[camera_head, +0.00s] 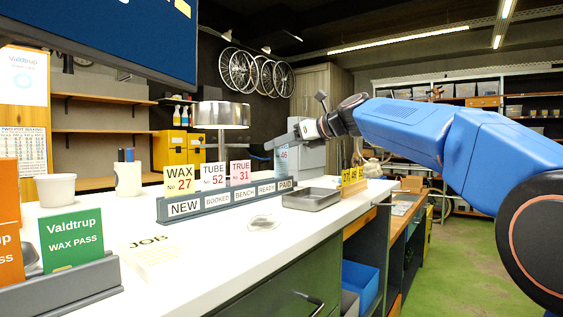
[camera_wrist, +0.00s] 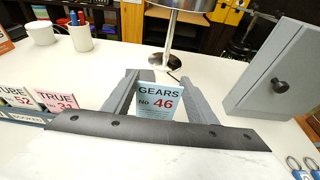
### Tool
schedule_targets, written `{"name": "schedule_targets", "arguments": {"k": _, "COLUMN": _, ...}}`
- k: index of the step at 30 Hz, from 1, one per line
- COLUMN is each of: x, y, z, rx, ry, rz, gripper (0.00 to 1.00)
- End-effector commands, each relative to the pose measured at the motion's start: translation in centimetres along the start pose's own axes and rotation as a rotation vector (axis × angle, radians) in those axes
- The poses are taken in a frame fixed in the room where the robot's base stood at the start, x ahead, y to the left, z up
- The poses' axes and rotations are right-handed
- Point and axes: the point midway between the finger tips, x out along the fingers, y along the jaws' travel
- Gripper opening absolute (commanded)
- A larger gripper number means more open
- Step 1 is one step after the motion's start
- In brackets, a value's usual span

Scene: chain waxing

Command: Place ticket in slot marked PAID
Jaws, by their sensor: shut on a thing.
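My gripper (camera_head: 281,146) is shut on a light blue ticket (camera_head: 284,157) marked GEARS No 46. In the wrist view the ticket (camera_wrist: 159,102) stands upright between the two fingers, facing the camera. The grey ticket rack (camera_head: 225,204) on the white counter has slots labelled NEW, BOOKED, BENCH, READY and PAID. The PAID label (camera_head: 286,184) is at its right end. In the head view the ticket appears above the PAID end, apart from the label; its depth against the slot is unclear. The PAID slot is hidden in the wrist view.
WAX 27 (camera_head: 177,181), TUBE 52 (camera_head: 213,176) and TRUE 31 (camera_head: 240,173) tickets stand in the left slots. A grey tray (camera_head: 312,205), a lamp (camera_head: 221,116) and a grey box (camera_wrist: 272,72) are nearby. The front counter is mostly clear.

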Motion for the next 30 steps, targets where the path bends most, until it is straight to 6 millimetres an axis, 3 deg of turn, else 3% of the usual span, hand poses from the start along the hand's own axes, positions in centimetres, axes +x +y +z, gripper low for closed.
{"name": "schedule_targets", "arguments": {"k": 10, "x": 1.1, "y": 0.1, "z": -3.8, "rx": 0.001, "ry": 0.002, "rz": 0.001, "gripper": 0.31}}
{"name": "schedule_targets", "arguments": {"k": 23, "x": 1.3, "y": 0.1, "z": -4.3, "rx": 0.001, "ry": 0.001, "rz": 0.000, "gripper": 0.31}}
{"name": "schedule_targets", "arguments": {"k": 24, "x": 1.3, "y": 0.0, "z": -4.3, "rx": 0.000, "ry": 0.000, "rz": 0.000, "gripper": 0.54}}
{"name": "schedule_targets", "arguments": {"k": 26, "x": 1.3, "y": 0.0, "z": -4.3, "rx": 0.000, "ry": 0.000, "rz": 0.000, "gripper": 0.69}}
{"name": "schedule_targets", "arguments": {"k": 30, "x": 1.3, "y": 0.0, "z": -4.3, "rx": 0.000, "ry": 0.000, "rz": 0.000, "gripper": 0.71}}
